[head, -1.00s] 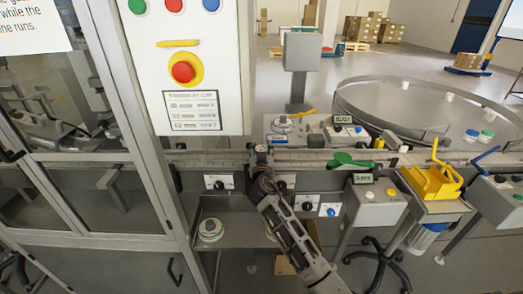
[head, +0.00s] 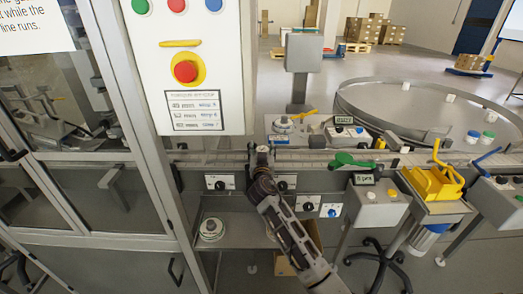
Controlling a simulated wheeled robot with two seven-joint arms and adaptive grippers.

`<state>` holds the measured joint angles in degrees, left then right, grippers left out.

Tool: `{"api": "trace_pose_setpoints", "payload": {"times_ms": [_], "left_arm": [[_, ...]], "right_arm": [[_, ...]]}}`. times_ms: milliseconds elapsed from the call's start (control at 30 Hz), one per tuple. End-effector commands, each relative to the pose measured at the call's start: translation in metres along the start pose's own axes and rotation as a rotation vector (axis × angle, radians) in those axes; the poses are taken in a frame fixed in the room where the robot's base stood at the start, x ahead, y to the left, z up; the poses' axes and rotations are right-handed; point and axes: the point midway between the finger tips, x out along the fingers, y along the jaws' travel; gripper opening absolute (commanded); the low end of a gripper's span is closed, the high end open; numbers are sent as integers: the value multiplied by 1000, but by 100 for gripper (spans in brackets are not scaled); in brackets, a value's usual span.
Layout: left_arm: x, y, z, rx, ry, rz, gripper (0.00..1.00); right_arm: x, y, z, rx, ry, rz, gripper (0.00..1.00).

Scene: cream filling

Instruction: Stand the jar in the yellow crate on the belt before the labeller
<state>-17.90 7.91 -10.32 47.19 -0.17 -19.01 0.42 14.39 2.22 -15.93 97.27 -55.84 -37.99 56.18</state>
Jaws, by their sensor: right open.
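The yellow crate (head: 432,184), with a raised yellow bar, sits on a stand at the right, beside the belt. I cannot make out a jar in it. The belt (head: 215,157) runs left to right across the middle. My right gripper (head: 262,152) is over the belt, left of the crate and well apart from it. It is open, small and seen from behind; no jar shows clearly at its fingers. A device with a white roll (head: 283,125) stands behind the belt; I cannot tell whether it is the labeller. My left gripper is out of view.
A green-handled part (head: 352,160) and a control box (head: 376,205) are between gripper and crate. A glass-panelled cabinet (head: 90,195) and button panel (head: 190,70) fill the left.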

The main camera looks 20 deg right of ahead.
Motion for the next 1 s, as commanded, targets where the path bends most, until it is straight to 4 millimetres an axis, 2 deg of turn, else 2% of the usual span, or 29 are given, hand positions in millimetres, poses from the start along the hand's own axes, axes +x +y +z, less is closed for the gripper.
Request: {"api": "trace_pose_setpoints", "payload": {"times_ms": [33, 267, 367, 467, 1000], "left_arm": [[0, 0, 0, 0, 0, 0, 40], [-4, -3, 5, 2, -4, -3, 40], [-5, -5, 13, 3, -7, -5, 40], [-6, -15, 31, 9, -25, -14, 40], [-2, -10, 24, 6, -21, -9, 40]], "right_arm": [[0, 4, 13, -4, -24, 9, 66], [0, 5, 8, -5, -23, 10, 66], [0, 5, 4, -6, -22, 10, 66], [0, 5, 0, -6, -20, 10, 66], [-51, 1, -4, -3, -10, 4, 66]]}}
